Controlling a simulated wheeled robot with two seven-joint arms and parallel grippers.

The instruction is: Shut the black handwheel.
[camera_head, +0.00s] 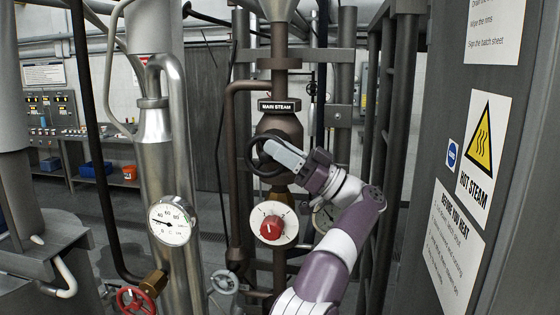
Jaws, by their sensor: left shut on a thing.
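The black handwheel (250,158) sits on the front of the dark brown valve body, below the label MAIN STEAM (279,106). My left gripper (275,152) reaches it from the lower right. Its pale grey fingers are shut on the right part of the rim and hide that part. The wheel's left rim shows clear of the fingers. My right gripper is not in view.
A round plate with a red knob (271,228) is just below the handwheel. A pressure gauge (172,221), a red handwheel (135,301) and a grey handwheel (224,282) are at left. A panel with a HOT STEAM sign (483,146) bounds the right.

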